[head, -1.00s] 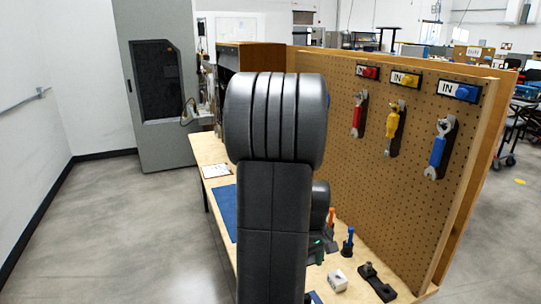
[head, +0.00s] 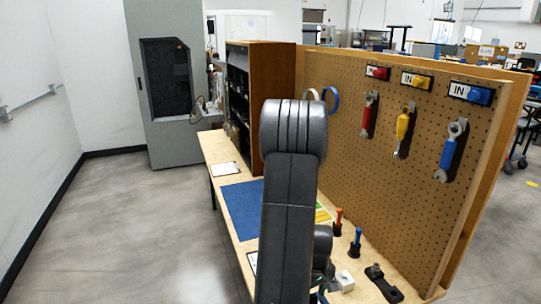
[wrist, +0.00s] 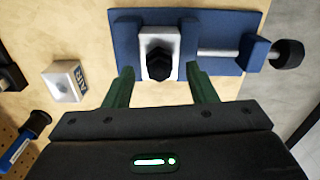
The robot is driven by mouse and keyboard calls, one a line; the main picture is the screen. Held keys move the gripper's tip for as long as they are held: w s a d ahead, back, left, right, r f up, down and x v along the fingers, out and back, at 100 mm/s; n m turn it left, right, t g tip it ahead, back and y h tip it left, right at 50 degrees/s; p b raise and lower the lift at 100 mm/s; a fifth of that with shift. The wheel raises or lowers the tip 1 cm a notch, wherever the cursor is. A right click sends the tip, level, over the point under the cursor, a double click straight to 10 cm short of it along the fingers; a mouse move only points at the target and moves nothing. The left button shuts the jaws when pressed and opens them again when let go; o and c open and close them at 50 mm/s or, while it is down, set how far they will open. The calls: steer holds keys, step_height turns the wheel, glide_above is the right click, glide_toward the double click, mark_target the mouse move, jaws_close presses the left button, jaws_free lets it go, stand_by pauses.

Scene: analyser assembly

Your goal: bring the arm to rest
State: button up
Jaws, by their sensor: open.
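My dark arm (head: 288,190) stands upright in the middle of the head view. In the wrist view my gripper (wrist: 161,72) has its two green fingers spread apart, with nothing held between them. Beyond the fingertips is a blue vise (wrist: 215,25) with a white block (wrist: 148,38) between its jaws. A black hex-shaped piece (wrist: 159,62) is at that block. The fingers appear on either side of the block; the gap to it is hard to judge. In the head view the arm hides most of the gripper and the vise.
A labelled white block (wrist: 65,82) sits left of the vise. The bench also holds an orange driver (head: 338,222), a blue driver (head: 355,245), a black bracket (head: 383,284) and a blue mat (head: 240,205). A pegboard (head: 345,160) with wrenches stands along the right.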

steer(key=shift+f, duration=0.5)
steer(key=shift+r, duration=0.45)
steer(key=shift+r, duration=6.45)
steer(key=f+m+b, duration=0.1)
steer(key=f+b, duration=0.1)
steer(key=f, duration=0.1)
steer(key=f+m+b, duration=0.1)
steer(key=f+b, duration=0.1)
steer(key=f, duration=0.1)
steer(key=f+m+b, duration=0.1)
steer(key=f+b, duration=0.1)
steer(key=f, duration=0.1)
steer(key=shift+s+d, duration=0.1)
steer(key=shift+s, duration=0.15)
steer(key=m, duration=0.2)
steer(key=shift+r+m, duration=0.2)
steer(key=shift+m, duration=1.8)
steer(key=shift+r, duration=0.1)
